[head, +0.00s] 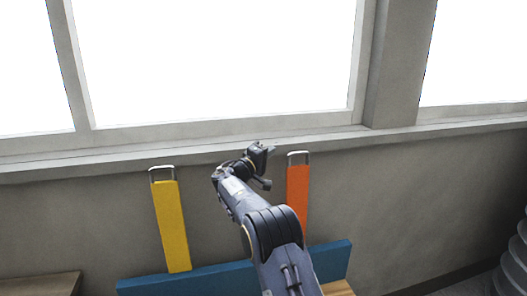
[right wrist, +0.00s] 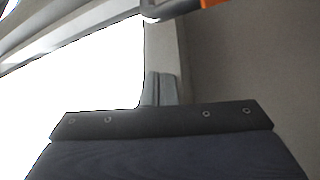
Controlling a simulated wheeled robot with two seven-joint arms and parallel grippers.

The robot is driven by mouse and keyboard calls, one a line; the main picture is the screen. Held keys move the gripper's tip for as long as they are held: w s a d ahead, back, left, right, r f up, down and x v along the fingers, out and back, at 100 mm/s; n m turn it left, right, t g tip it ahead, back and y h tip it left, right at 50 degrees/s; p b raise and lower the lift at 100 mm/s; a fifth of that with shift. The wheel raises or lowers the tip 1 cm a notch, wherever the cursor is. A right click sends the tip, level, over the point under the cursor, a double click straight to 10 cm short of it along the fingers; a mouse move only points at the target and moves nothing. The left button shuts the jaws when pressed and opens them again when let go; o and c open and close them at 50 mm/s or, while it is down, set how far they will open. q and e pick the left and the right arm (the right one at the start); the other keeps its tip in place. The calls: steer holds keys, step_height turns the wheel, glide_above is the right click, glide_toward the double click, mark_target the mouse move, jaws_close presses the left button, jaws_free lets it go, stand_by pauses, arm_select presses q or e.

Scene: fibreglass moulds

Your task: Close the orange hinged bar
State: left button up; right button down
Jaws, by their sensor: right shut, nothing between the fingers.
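The orange hinged bar (head: 297,200) stands upright at the right part of a blue base (head: 190,281) in the head view, with a metal loop at its top end. My right gripper (head: 264,166) is shut and empty, just left of the bar's upper part; a small gap shows between them in the picture. My right forearm hides the bar's lower end and part of the base. In the right wrist view, a bit of the orange bar (right wrist: 212,3) shows at the top edge, and my own dark hand fills the bottom. My left gripper is out of view.
A yellow bar (head: 170,227) with a metal loop stands on the blue base, left of my arm. A grey wall and a window sill (head: 215,150) lie behind. A wooden surface (head: 40,287) is at lower left, and a ribbed grey object (head: 514,268) at lower right.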

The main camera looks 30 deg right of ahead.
steer(key=shift+s+d+f+p, duration=0.15)
steer(key=shift+s+f, duration=0.05)
steer(key=shift+s, duration=0.4)
steer(key=shift+s+d+f+p, duration=0.1)
steer(key=shift+s+f, duration=0.05)
steer(key=shift+s, duration=0.5)
steer(key=shift+s+d+f+p, duration=0.15)
steer(key=shift+s+f, duration=0.05)
steer(key=shift+s, duration=0.4)
